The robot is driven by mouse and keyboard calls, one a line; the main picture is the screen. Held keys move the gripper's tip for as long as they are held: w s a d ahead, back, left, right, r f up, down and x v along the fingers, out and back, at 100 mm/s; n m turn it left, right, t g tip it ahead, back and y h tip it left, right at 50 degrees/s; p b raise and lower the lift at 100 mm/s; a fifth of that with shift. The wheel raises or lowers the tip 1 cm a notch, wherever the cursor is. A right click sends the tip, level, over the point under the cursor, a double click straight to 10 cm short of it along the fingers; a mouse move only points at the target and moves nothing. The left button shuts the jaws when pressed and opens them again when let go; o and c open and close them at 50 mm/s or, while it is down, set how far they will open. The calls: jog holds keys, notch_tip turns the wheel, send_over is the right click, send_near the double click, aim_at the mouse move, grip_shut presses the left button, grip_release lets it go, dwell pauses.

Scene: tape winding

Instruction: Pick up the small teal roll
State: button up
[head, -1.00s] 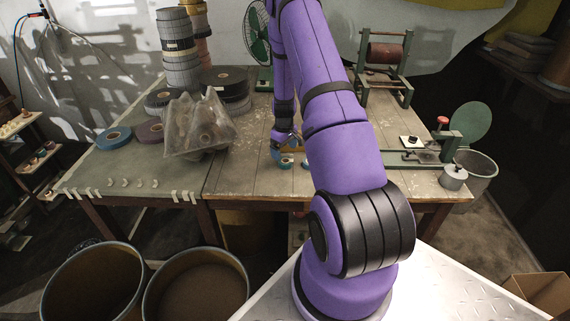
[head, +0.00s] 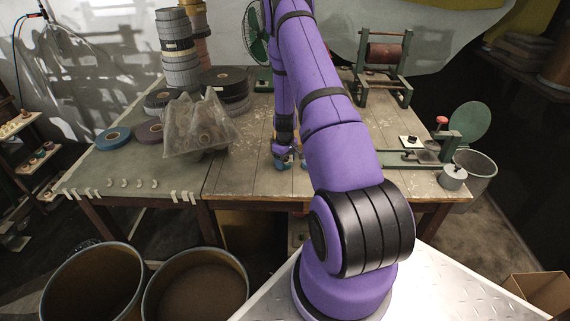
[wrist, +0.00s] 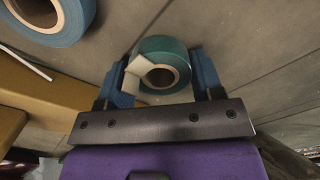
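The small teal roll (wrist: 176,47) lies on the table in the wrist view, with a brown core. A pale loose flap sticks out at its left side. My gripper (wrist: 159,68) is open, with one blue finger on each side of the roll. The right finger is very close to the roll's edge; whether it touches cannot be told. The left finger is by the pale flap. In the head view my gripper (head: 285,163) is down at the wooden table (head: 245,178), and the roll cannot be made out clearly there.
A larger blue roll (wrist: 70,30) lies up and left of the teal roll in the wrist view, near a mustard-coloured block (wrist: 40,88). In the head view a crumpled translucent bag (head: 200,130) stands left of my gripper. The tabletop between them is bare.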

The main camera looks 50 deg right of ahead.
jog(key=shift+c, duration=1.2)
jog(key=shift+r, duration=0.1)
